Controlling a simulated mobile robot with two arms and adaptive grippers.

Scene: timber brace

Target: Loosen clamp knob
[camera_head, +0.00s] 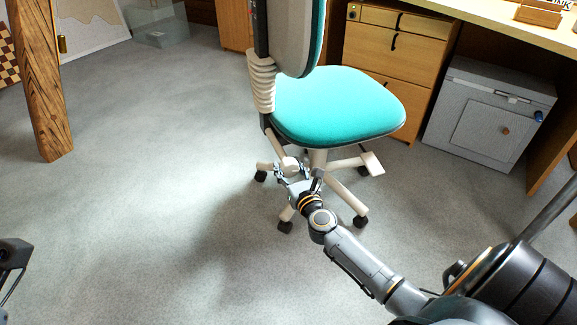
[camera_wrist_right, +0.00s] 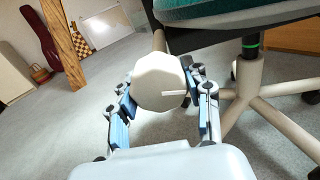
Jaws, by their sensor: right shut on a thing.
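The clamp knob is a cream, many-sided knob (camera_wrist_right: 160,82) with a pale line on its face. In the right wrist view it sits between the two fingers of my right gripper (camera_wrist_right: 163,100), which is shut on it. In the head view the knob (camera_head: 290,163) shows below the back of the teal office chair (camera_head: 335,105), with my right gripper (camera_head: 292,175) at it. The gripper's fingers partly hide the knob's sides. At the lower left edge of the head view a dark part of my left arm shows, but its fingertips do not.
The chair's cream five-star base (camera_head: 345,200) with casters stands around my right gripper. A timber post (camera_head: 42,85) stands at the left. A wooden drawer unit (camera_head: 395,60) and a grey cabinet (camera_head: 490,115) stand behind. The carpet at the left is clear.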

